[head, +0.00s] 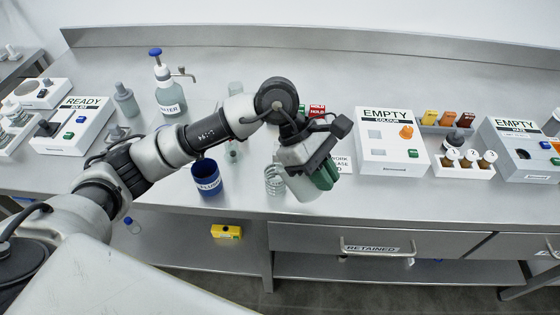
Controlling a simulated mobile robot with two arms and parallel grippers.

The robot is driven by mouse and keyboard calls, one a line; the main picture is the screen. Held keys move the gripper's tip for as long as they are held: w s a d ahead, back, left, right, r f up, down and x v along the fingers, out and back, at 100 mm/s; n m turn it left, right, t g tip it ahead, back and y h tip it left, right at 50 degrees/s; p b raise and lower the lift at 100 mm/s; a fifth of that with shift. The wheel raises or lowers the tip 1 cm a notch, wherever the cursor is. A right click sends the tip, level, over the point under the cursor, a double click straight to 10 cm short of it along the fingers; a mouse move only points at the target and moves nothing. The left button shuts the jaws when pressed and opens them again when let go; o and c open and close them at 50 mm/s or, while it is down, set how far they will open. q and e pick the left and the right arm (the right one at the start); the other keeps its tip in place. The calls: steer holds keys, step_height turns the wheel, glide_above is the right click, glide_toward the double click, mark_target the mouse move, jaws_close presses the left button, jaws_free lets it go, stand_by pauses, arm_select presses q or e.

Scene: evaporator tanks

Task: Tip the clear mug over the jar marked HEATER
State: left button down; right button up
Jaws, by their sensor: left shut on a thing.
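My left gripper (322,174) reaches in over the bench's front part and is shut on a pale, see-through cylinder (300,187), which looks like the clear mug. The mug is tilted, and the gripper hides much of it. Just left of it is a clear vessel with ring-like lines (273,181), partly hidden; no HEATER mark can be read on it. A clear bottle with a blue knob and a tap (170,97) stands at the back left; its label ends in "ATER", its start is unclear. My right gripper is out of view.
A blue cup (207,178) stands near the front edge, left of the gripper. A white box marked EMPTY (390,153) stands to the right, a READY box (73,127) at the left. A drawer marked RETAINED (370,246) is below the bench edge.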

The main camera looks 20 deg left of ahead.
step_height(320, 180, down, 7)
steer(key=b, duration=0.6)
steer(key=shift+b, duration=0.4)
stand_by(6.7)
